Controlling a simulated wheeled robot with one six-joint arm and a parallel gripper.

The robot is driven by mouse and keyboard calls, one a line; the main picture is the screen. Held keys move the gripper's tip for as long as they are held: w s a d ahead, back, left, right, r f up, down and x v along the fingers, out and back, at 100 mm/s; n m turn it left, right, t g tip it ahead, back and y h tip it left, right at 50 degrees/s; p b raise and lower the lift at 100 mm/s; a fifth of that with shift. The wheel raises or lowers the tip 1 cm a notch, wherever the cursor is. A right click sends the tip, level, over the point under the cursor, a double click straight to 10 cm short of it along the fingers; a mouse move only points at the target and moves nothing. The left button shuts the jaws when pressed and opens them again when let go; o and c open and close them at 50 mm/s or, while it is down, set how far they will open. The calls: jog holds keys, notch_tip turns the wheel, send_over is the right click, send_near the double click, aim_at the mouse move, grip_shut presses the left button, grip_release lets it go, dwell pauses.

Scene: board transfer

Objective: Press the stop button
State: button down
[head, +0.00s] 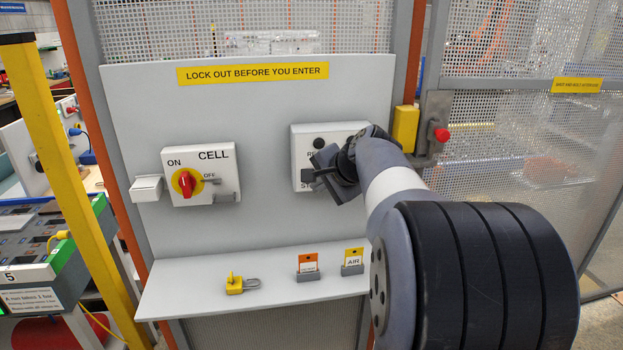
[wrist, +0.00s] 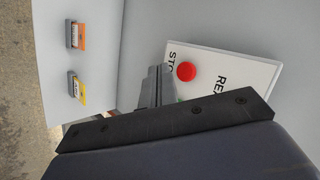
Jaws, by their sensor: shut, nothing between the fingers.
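The stop button is a round red button (wrist: 186,71) on a white control box, seen in the wrist view beside a partly covered "STO..." label. In the head view the control box (head: 305,142) is mounted on the grey panel, and my gripper hides the button there. My gripper (head: 308,177) is shut and empty in front of the lower part of the box. In the wrist view its closed fingers (wrist: 158,74) appear just beside the red button, over part of the label. I cannot tell whether they touch the box.
A "CELL" switch box (head: 200,174) with a red knob sits left on the panel. The shelf below holds a yellow padlock (head: 236,284) and two tags, orange (head: 308,263) and yellow (head: 353,257). A gate latch (head: 432,125) with a red knob is at right.

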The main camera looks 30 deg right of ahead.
jog(key=s, duration=0.2)
jog(key=shift+s+a+b, duration=0.3)
jog(key=shift+a, duration=0.05)
dwell(0.4)
jog(key=shift+s+a+b, duration=0.3)
jog(key=shift+s+b, duration=0.05)
jog(key=shift+s, duration=0.6)
jog(key=shift+s+a+b, duration=0.25)
jog(key=shift+s+b, duration=0.05)
jog(key=shift+s, duration=0.65)
jog(key=shift+w, duration=0.15)
